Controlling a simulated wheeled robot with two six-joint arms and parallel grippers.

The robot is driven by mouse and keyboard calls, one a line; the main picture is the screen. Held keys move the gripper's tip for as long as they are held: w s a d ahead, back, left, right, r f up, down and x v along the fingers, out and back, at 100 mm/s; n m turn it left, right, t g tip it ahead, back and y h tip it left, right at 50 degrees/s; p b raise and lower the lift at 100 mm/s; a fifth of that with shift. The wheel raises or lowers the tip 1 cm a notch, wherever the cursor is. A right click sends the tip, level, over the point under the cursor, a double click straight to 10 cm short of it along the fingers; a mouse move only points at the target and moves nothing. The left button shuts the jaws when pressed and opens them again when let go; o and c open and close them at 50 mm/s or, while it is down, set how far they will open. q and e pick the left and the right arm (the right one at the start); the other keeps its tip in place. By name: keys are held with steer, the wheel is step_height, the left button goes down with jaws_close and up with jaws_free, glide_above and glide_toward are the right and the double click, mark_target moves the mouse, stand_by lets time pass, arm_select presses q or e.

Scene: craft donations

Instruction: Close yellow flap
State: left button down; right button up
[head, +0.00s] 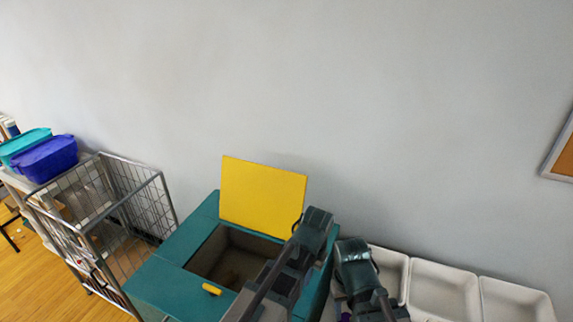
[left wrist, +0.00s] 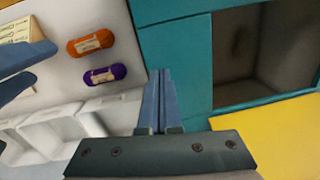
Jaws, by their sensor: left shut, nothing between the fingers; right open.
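The yellow flap (head: 262,196) stands raised, nearly upright, at the back edge of the teal box (head: 172,270). The box's opening is uncovered and its dim inside shows. Part of the flap also shows at the lower right of the left wrist view (left wrist: 270,138). My left gripper (left wrist: 160,72) is shut and empty, beside the teal rim on the box's right side; it is apart from the flap. In the head view its fingers are hidden by my wrist. My right gripper (left wrist: 25,70) is open at the left edge of the left wrist view.
A yellow tab (head: 211,289) sits at the box's front rim. White bins (head: 445,290) stand to the right. Orange yarn (left wrist: 90,42) and purple yarn (left wrist: 104,75) lie beside the box. A wire cart (head: 110,205) stands left; a grey wall is behind.

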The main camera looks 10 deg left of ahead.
arm_select(q)
steer(key=w+a+r+p, duration=0.4)
steer(key=w+r+p, duration=0.2)
steer(key=w, duration=0.6)
steer(key=w+a+r+p, duration=0.4)
steer(key=w+r+p, duration=0.2)
steer(key=w, duration=0.7)
steer(key=w+a+r+n+t+h+p, duration=0.1)
steer(key=w+a+r+p, duration=0.3)
steer(key=w, duration=0.9)
step_height(320, 180, up, 4)
steer(key=shift+w+a+f+p, duration=0.15)
steer(key=shift+w+f+p, duration=0.1)
steer(key=shift+p, duration=1)
steer(key=shift+s, duration=0.1)
step_height(320, 180, down, 11)
steer(key=b, duration=1.1)
steer(key=s, duration=0.1)
steer(key=s+r+p, duration=0.2)
steer(key=shift+a+r, duration=0.1)
steer(key=shift+a, duration=0.15)
